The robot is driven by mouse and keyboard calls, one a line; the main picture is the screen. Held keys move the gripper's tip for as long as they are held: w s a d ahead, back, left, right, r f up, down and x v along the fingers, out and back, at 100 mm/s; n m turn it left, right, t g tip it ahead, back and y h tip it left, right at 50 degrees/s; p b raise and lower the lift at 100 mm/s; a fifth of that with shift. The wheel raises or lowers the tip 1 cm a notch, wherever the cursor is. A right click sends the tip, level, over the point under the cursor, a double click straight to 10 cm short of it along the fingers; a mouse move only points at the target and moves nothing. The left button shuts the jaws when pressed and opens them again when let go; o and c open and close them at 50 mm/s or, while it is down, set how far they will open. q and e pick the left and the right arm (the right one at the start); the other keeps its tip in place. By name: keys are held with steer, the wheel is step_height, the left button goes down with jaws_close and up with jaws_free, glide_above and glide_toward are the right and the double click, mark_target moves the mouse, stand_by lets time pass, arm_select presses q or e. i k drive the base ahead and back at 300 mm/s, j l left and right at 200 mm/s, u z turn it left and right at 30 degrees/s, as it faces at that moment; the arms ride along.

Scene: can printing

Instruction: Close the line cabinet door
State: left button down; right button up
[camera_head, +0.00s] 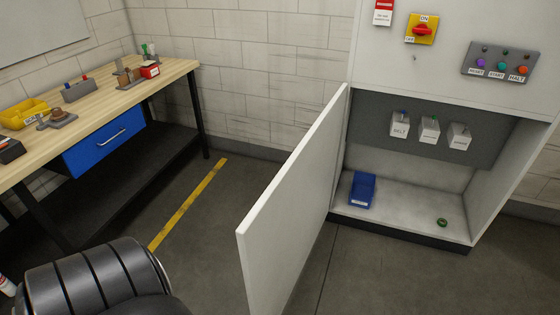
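The line cabinet (408,68) stands at the right, light grey, with its lower compartment exposed. Its white door (293,205) is open, swung out toward me from the compartment's left edge. Inside, several white labelled switch boxes (429,129) are fixed to a dark grey back panel. A blue bin (362,190) and a small green round item (442,222) are on the compartment floor. Neither of my grippers is in view.
A workbench (180,72) with a blue drawer (104,146) stands along the left wall. Dark floor with a yellow line (190,203) is clear between bench and door. A control panel (501,62) and red-yellow switch (422,29) are above the compartment.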

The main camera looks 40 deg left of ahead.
mark_target(275, 239)
steer(key=k+j, duration=0.1)
steer(key=j, duration=0.65)
steer(key=k+j+z, duration=0.1)
steer(key=j, duration=0.25)
steer(key=k+j, duration=0.15)
steer(key=j, duration=0.2)
steer(key=i+j, duration=0.1)
steer(key=j, duration=0.25)
steer(key=i+j, duration=0.15)
steer(key=j, duration=0.25)
steer(key=i+j, duration=0.1)
steer(key=j, duration=0.25)
steer(key=i+j+z, duration=0.1)
steer(key=j, duration=0.25)
